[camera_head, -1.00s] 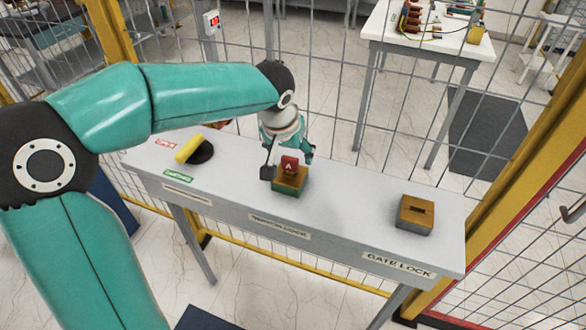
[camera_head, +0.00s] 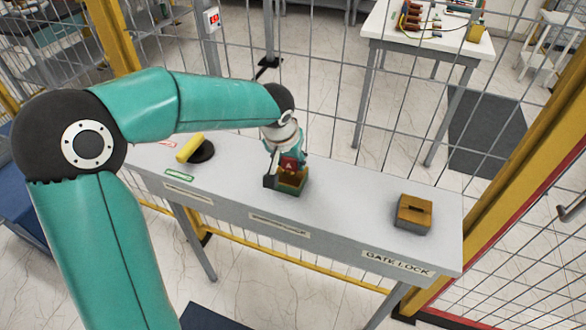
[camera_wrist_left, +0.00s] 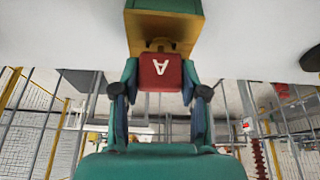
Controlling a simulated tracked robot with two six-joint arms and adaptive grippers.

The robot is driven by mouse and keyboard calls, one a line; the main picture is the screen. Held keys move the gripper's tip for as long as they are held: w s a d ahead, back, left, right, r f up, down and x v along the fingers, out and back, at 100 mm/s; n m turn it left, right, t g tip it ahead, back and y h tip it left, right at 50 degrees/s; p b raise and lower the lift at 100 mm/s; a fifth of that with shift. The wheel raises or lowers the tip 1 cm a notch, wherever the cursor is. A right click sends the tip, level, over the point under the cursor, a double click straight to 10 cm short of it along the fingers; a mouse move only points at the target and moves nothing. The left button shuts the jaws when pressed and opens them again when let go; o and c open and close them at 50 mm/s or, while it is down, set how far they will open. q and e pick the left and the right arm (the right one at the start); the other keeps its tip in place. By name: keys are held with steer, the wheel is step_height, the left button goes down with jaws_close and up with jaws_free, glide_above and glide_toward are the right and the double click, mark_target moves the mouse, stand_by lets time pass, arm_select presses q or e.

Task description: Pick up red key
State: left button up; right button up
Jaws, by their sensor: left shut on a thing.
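The red key (camera_head: 291,163), marked with a white letter A, stands upright in the wooden-topped block (camera_head: 291,183) at the middle of the grey table. My left gripper (camera_head: 286,168) comes down on it from above. In the left wrist view the key (camera_wrist_left: 160,73) sits between the two fingers of the gripper (camera_wrist_left: 159,82), which is shut on it. The block (camera_wrist_left: 163,32) is close against the key's far end there. The part of the key inside the block is hidden. My right gripper is not in view.
A second wooden-topped block with a slot (camera_head: 413,211) stands at the right, by the GATE LOCK label (camera_head: 398,263). A yellow handle on a black round base (camera_head: 202,153) is at the left. Wire fencing (camera_head: 345,110) runs behind the table (camera_head: 350,205).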

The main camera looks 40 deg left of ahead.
arm_select(q)
steer(key=shift+r, duration=0.2)
step_height(320, 180, up, 24)
steer(key=p, duration=0.5)
stand_by(0.4)
stand_by(0.3)
